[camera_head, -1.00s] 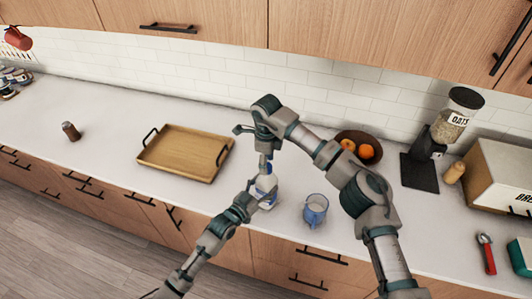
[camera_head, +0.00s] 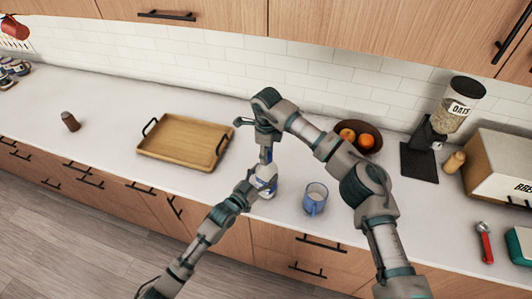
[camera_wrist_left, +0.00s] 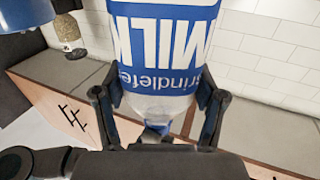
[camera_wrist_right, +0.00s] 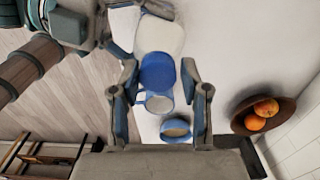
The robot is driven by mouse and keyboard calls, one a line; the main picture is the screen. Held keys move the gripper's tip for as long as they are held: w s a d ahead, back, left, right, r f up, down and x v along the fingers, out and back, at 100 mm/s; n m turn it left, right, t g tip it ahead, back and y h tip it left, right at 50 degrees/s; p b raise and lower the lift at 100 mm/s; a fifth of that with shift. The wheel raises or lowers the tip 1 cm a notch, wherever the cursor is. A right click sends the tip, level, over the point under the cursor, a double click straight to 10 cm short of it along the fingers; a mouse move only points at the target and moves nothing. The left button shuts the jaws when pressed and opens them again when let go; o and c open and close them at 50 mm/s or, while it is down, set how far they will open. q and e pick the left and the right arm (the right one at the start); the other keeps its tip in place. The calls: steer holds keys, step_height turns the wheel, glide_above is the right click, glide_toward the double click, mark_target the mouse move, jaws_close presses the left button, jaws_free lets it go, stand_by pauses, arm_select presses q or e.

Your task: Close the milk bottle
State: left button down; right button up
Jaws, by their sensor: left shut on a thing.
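The milk bottle (camera_head: 266,182) is white with a blue label and stands near the counter's front edge. My right gripper (camera_head: 266,150) is directly above the bottle's top. In the right wrist view its fingers (camera_wrist_right: 159,72) stand apart, with a blue round piece (camera_wrist_right: 157,68), apparently the cap, between the tips and narrow gaps beside it. Whether the cap is seated on the bottle cannot be told.
A blue mug (camera_head: 315,199) with white contents stands right of the bottle. A wooden tray (camera_head: 183,143) lies to the left and a fruit bowl (camera_head: 372,140) behind. A brown shaker (camera_head: 70,121) stands far left.

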steer(key=shift+o, duration=0.8)
step_height(320, 180, up, 12)
steer(key=shift+w+a, duration=0.1)
arm_select(q)
jaws_free()
